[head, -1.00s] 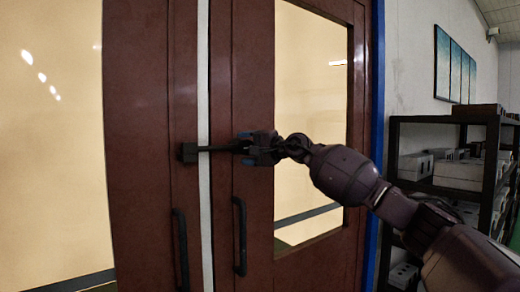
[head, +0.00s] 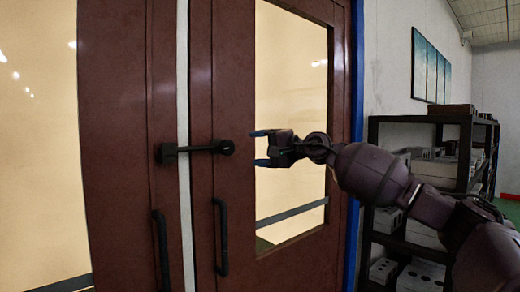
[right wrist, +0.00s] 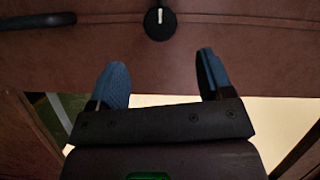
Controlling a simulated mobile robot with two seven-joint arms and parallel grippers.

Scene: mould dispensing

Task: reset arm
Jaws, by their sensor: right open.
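My right gripper (head: 260,148) is open and empty in front of the right door leaf (head: 203,100). Its blue fingertips point left, and they also show spread apart in the right wrist view (right wrist: 162,80). A black latch bar (head: 197,149) lies level across the gap between the two brown doors, its round end (head: 225,147) on the right leaf. The gripper is to the right of this end and apart from it. The latch end also shows ahead of the fingers in the right wrist view (right wrist: 160,22). My left gripper is not in view.
Black pull handles hang on the left door (head: 161,250) and the right door (head: 222,238). A dark shelf (head: 468,135) with grey boxes stands at the right, by the wall with framed pictures (head: 431,68). A blue door frame (head: 356,80) edges the right door.

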